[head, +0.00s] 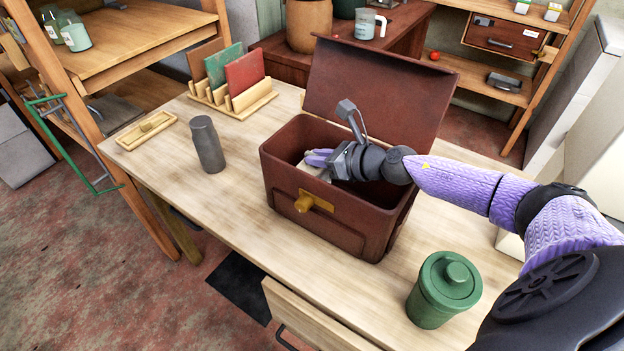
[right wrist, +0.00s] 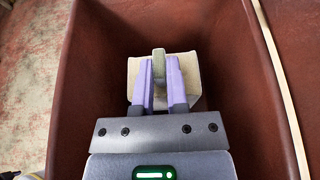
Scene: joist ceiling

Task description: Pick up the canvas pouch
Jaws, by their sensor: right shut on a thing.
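The canvas pouch (right wrist: 192,84) is a pale beige block with a greenish strap or tab standing up in its middle. It is inside the brown box (head: 325,224), whose lid (head: 378,92) stands open at the back. My right gripper (head: 318,160) reaches down into the box from the right. In the right wrist view its purple fingers (right wrist: 160,82) are shut on the pouch's tab, one on each side. In the head view only a small pale part of the pouch shows below the fingers. My left gripper is not in view.
The box stands on a wooden table (head: 180,180). A grey tumbler (head: 207,144) stands left of it, and a green lidded jar (head: 444,290) stands front right. A rack of coloured boards (head: 245,104) and a small wooden tray (head: 146,130) lie behind left. The table's left front is clear.

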